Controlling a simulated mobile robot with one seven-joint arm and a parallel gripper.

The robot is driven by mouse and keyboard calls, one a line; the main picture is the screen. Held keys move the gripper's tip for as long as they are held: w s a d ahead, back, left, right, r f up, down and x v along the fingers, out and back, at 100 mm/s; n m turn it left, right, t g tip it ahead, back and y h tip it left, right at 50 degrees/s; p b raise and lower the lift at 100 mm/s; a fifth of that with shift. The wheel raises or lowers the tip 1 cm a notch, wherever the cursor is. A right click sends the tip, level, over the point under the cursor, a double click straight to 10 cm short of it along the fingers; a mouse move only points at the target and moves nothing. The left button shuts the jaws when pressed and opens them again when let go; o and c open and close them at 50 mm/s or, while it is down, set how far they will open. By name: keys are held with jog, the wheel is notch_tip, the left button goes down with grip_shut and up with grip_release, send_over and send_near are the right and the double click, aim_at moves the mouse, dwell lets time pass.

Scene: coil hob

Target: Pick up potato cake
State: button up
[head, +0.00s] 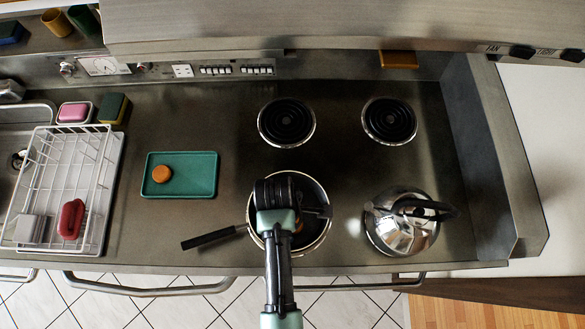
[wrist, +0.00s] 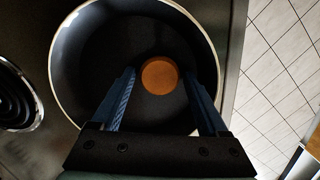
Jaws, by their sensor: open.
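A round orange-brown potato cake (wrist: 160,76) lies in the dark frying pan (wrist: 90,75) in the wrist view. My gripper (wrist: 160,82) is open, with one blue finger on either side of the cake and a gap showing on both sides. I cannot tell how far the fingertips are above the pan floor. In the head view my gripper (head: 308,212) is over the pan (head: 318,186), and my arm hides most of the cake there. A second round orange-brown cake (head: 161,174) sits on the left part of a green tray (head: 195,188).
A shiny kettle (head: 402,228) stands right of the pan. Two bare coils (head: 287,121) lie behind. The pan's handle (head: 213,237) points left. A white dish rack (head: 75,170) stands at far left. The counter between tray and pan is clear.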

jog(key=c, duration=1.1)
jog(key=shift+r, duration=0.15)
